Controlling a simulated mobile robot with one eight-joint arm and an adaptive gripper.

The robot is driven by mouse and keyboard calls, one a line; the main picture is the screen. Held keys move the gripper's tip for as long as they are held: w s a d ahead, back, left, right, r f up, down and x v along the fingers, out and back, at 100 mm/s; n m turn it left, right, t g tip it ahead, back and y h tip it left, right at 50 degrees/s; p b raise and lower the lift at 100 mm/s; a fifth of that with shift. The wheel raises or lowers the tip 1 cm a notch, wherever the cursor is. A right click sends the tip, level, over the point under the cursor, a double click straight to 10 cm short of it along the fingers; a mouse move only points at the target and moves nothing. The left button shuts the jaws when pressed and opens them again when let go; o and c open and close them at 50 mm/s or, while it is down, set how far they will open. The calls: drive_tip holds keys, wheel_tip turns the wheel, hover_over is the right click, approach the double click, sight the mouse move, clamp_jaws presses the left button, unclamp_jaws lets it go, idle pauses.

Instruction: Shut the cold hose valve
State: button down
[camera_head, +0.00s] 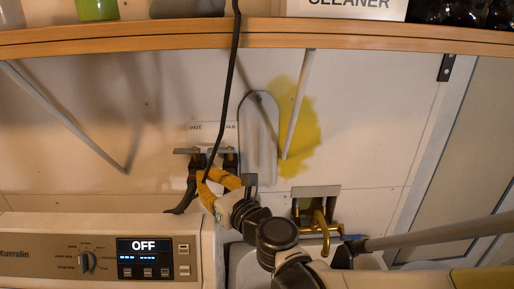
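Two hose valves are on the wall behind the machine, under a small white label that reads HOT on its left. The label's right-hand word is partly covered by a dark cable. The left, hot valve (188,153) has a grey lever lying crosswise. The right valve (230,158), on the cold side, is dark and partly hidden by the cable and my gripper. My gripper (206,174) has orange-yellow fingers just below the valves. Its fingertips are near the right valve's lower part; contact and the finger gap are unclear.
A washing machine (100,228) showing OFF stands at lower left. A wooden shelf (270,36) runs above, and the dark cable (232,75) hangs from it. A grey ironing-board-shaped panel (258,135) is close right of the valves. A brass faucet (321,228) is right of my arm.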

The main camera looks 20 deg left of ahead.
drive_tip(key=shift+s+d+f+p, duration=0.15)
drive_tip(key=shift+s+d, duration=0.25)
drive_tip(key=shift+s, duration=0.45)
drive_tip(key=shift+s+d+p, duration=0.1)
drive_tip(key=shift+s+d, duration=0.3)
drive_tip(key=shift+s, duration=0.4)
drive_tip(key=shift+s+d+f+p, duration=0.15)
drive_tip(key=shift+s+d, duration=0.25)
drive_tip(key=shift+s, duration=0.45)
drive_tip(key=shift+r, duration=0.15)
